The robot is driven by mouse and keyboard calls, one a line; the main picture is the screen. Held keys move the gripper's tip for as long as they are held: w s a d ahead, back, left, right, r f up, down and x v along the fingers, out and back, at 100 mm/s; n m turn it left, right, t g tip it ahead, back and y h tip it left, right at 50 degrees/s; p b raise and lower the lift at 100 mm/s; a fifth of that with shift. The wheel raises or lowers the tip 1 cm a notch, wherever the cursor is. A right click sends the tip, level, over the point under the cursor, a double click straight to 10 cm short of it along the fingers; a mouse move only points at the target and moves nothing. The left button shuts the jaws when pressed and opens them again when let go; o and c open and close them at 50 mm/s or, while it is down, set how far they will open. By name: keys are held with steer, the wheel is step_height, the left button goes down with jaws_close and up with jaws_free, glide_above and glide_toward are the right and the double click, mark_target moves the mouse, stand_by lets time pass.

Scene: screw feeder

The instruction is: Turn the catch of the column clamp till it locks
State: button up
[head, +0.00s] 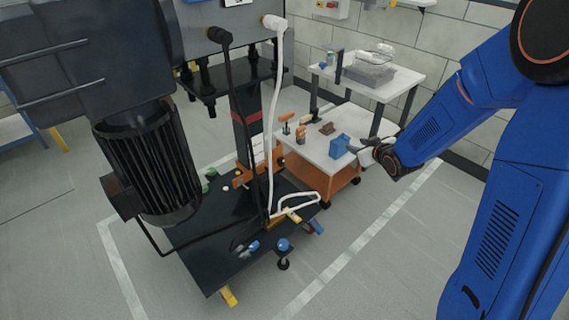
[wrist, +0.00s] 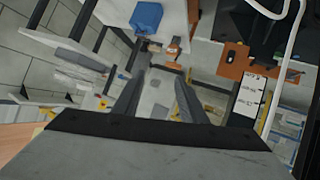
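The column clamp appears as an orange block (head: 243,179) low on the dark column (head: 243,135), beneath a white label. In the wrist view an orange plate (wrist: 233,60) with a dark knob or slot, beside a white label, looks like the same clamp. Its catch is too small to tell which way it is turned. My gripper (head: 363,152) is at the right, beside the blue box and well apart from the clamp. In the wrist view its two grey fingers (wrist: 158,92) stand apart with nothing held between them.
A blue box (head: 339,146) and small tools stand on the low white-topped cart (head: 318,158). A higher white table (head: 395,82) with a wire basket is behind. A black base plate (head: 200,235), white hose (head: 270,110) and big dark motor (head: 150,160) surround the column.

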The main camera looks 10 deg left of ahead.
steer(key=w+a+f+n+y, duration=0.2)
steer(key=a+f+y, duration=0.2)
steer(key=a+f, duration=0.55)
steer(key=y, duration=0.5)
glide_toward(283, 162)
steer(key=shift+n, duration=0.3)
steer(key=x, duration=0.9)
steer(key=shift+w+r, duration=0.1)
steer(key=shift+w, duration=0.05)
jaws_close()
